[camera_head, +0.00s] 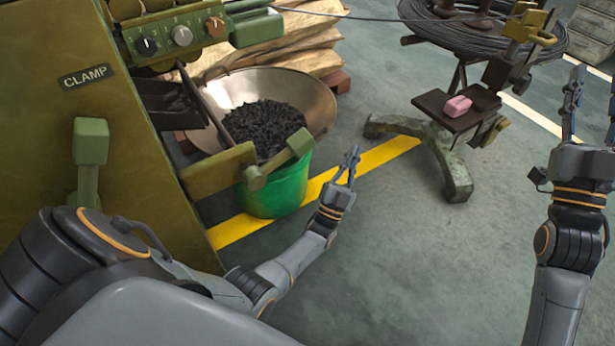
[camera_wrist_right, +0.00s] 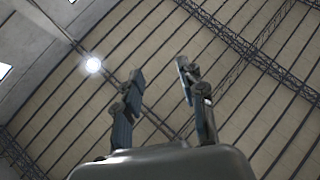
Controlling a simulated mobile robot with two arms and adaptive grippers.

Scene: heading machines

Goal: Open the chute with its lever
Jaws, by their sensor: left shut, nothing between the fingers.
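A lever with a light green grip (camera_head: 299,142) is mounted on the end of an olive machine arm (camera_head: 218,170), just above the rim of a green bucket (camera_head: 277,188). A dark chute (camera_head: 203,108) slants down behind that arm, partly hidden; whether it is open I cannot tell. My left gripper (camera_head: 353,158) is shut and empty, to the right of the lever and bucket and apart from both. My right gripper (camera_head: 592,98) is raised at the right edge, open and empty. Its spread fingers also show in the right wrist view (camera_wrist_right: 160,90) against the ceiling.
A wide metal pan (camera_head: 317,97) with dark pieces stands behind the bucket. A second green lever (camera_head: 90,143) is on the machine panel marked CLAMP. The middle floor is clear.

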